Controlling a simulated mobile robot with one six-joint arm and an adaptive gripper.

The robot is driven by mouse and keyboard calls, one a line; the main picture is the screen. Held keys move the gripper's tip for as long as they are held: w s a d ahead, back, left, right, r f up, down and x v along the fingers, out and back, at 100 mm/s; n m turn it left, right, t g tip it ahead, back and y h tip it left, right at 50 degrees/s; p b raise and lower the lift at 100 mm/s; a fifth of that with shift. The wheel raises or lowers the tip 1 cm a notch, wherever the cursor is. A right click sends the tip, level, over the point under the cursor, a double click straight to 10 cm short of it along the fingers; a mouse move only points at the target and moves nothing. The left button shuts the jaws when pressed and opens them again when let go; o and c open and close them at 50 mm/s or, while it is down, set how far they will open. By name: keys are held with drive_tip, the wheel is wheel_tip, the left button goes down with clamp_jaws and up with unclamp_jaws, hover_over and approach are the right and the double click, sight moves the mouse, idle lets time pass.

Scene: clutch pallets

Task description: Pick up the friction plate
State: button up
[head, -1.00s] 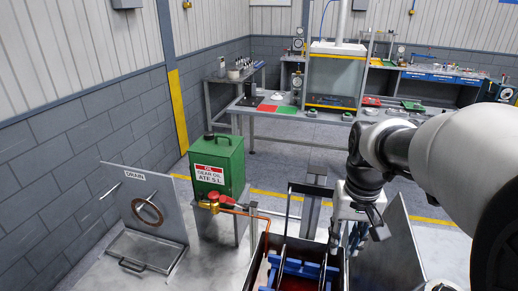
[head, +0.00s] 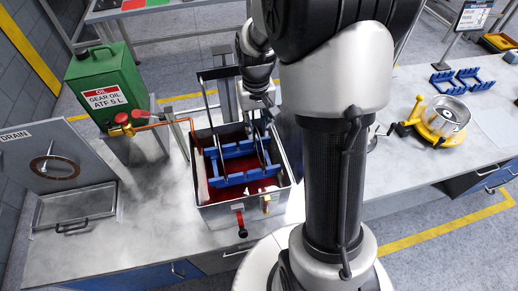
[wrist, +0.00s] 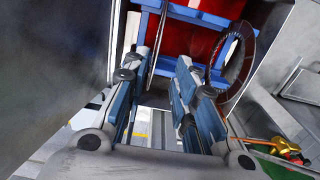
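My gripper (head: 258,112) is at the back right of an oil tank (head: 203,212). In the wrist view its two blue-padded fingers (wrist: 155,75) are apart, with nothing clamped. A thin plate (wrist: 153,50), seen nearly edge-on, shows in the gap between the fingertips; I cannot tell whether either finger touches it. A second plate, a dark ring (wrist: 237,58), stands in the blue rack (wrist: 193,14) to the right. The blue rack (head: 234,178) sits in red oil inside the tank. Which plate is the friction plate is unclear.
A green oil can (head: 102,85) and a red valve with copper pipe (head: 122,120) stand left of the tank. A drain panel (head: 28,152) with a brown ring (head: 55,168) is farther left. A yellow fixture (head: 438,118) and blue holders (head: 462,80) are at right.

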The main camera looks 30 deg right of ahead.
sight(259, 136)
drive_tip(key=f, duration=0.3)
drive_tip(key=f+b, duration=0.1)
drive_tip(key=shift+s+d+f, duration=0.2)
drive_tip(key=shift+d+f, duration=0.15)
drive_tip(key=shift+f, duration=0.5)
drive_tip(key=shift+c, duration=0.5)
clamp_jaws()
